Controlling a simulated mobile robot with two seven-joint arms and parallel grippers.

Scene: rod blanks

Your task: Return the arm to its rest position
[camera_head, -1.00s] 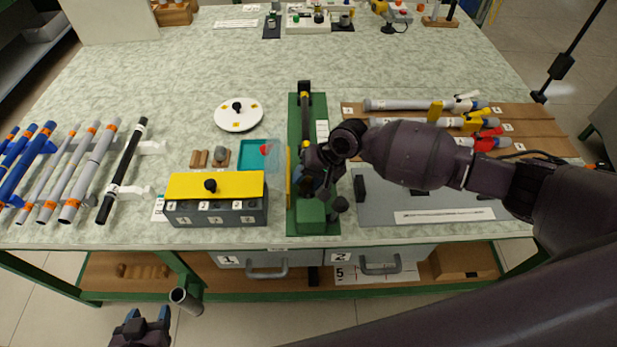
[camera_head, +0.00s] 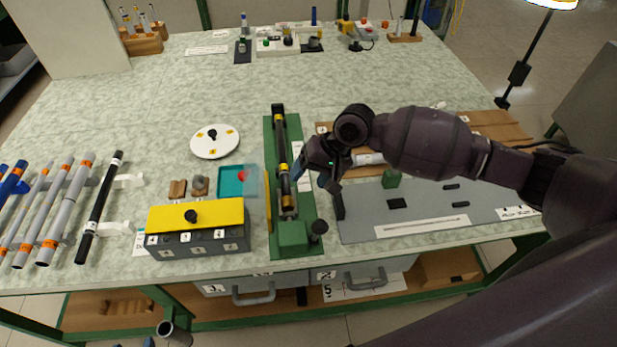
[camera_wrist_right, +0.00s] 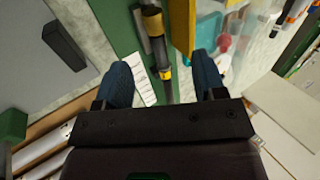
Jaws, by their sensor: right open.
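My right gripper (camera_head: 313,177) is open, just right of the green fixture (camera_head: 294,237), with nothing between its fingers. In the right wrist view its two blue fingers (camera_wrist_right: 163,80) stand apart above the fixture's edge and a white label strip. A dark rod with yellow bands (camera_head: 282,150) lies lengthwise in the fixture; it also shows beyond the fingers in the wrist view (camera_wrist_right: 155,38). My right arm reaches in from the right over the grey plate. Only the tips of my left gripper (camera_head: 134,343) show at the bottom edge.
A yellow-topped box (camera_head: 197,215), a teal tray (camera_head: 231,181) and a white disc (camera_head: 214,141) stand left of the fixture. Several rods lie at the far left. A grey plate (camera_head: 440,200) and a brown board (camera_head: 490,124) lie under my right arm.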

